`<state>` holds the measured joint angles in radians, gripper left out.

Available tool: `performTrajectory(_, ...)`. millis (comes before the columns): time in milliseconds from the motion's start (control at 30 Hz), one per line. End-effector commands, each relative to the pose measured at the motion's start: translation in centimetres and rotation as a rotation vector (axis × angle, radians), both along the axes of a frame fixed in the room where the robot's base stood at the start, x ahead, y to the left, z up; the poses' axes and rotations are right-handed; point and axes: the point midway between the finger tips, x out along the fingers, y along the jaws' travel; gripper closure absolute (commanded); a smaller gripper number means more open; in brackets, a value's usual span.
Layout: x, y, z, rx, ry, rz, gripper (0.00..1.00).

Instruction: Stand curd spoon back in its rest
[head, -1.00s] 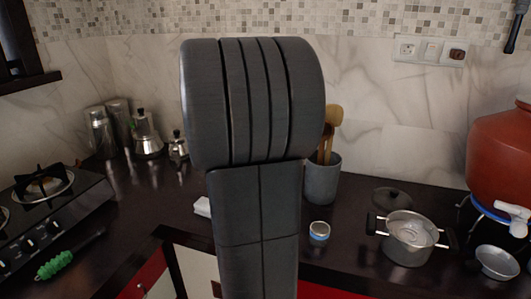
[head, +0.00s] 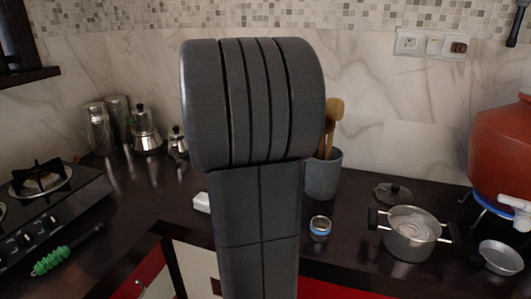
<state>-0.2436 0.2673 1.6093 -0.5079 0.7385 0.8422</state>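My arm fills the middle of the head view, and my gripper does not show. I cannot make out a curd spoon or its rest for certain. Wooden utensils (head: 333,112) stand in a grey crock (head: 322,175) against the back wall, partly hidden behind my arm. I cannot tell whether the curd spoon is one of them. A small open container with a blue band (head: 320,228) sits on the counter in front of the crock.
A steel pot (head: 411,238), a dark lid (head: 393,193), a small metal bowl (head: 500,257) and a red-brown water pot (head: 505,150) stand at the right. A gas stove (head: 65,205), a green-headed brush (head: 52,261) and moka pots (head: 146,133) are left. A white block (head: 202,202) lies beside my arm.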

Motion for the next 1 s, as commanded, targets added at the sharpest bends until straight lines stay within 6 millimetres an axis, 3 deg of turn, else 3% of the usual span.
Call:
performTrajectory(300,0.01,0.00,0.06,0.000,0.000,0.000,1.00)
performTrajectory(333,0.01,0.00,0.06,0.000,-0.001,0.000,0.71)
performTrajectory(467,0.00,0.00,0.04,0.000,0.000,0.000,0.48)
performTrajectory(1000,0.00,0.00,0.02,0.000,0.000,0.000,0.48)
